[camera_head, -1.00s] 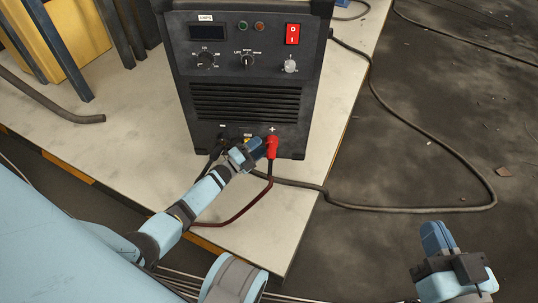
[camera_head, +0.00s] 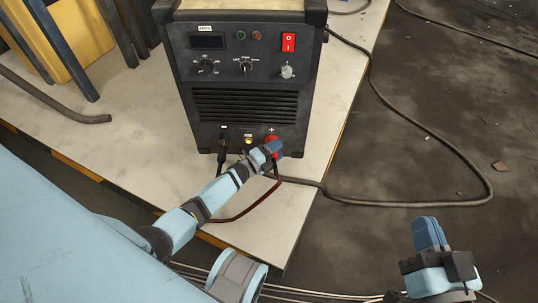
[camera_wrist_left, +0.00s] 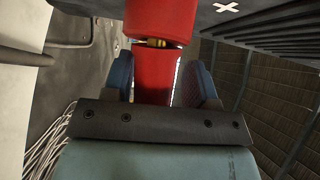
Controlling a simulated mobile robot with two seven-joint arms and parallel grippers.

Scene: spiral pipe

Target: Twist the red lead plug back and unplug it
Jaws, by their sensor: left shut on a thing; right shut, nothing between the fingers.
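The red lead plug (camera_wrist_left: 154,75) sits between the two blue fingers of my left gripper (camera_wrist_left: 165,82) in the left wrist view. A bit of brass shows between this plug and a wider red cylinder (camera_wrist_left: 160,18) above it, near the white plus mark. In the head view my left gripper (camera_head: 266,152) is shut on the plug at the lower right of the black machine's front (camera_head: 245,105) and hides most of it. A dark red lead (camera_head: 252,207) hangs below. My right gripper (camera_head: 428,235) is shut and empty over the floor at lower right.
A black lead plug (camera_head: 223,148) and a yellow connector (camera_head: 248,141) are left of the red plug. The machine stands on a pale table (camera_head: 140,130). A black cable (camera_head: 440,137) loops over the dark floor to the right.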

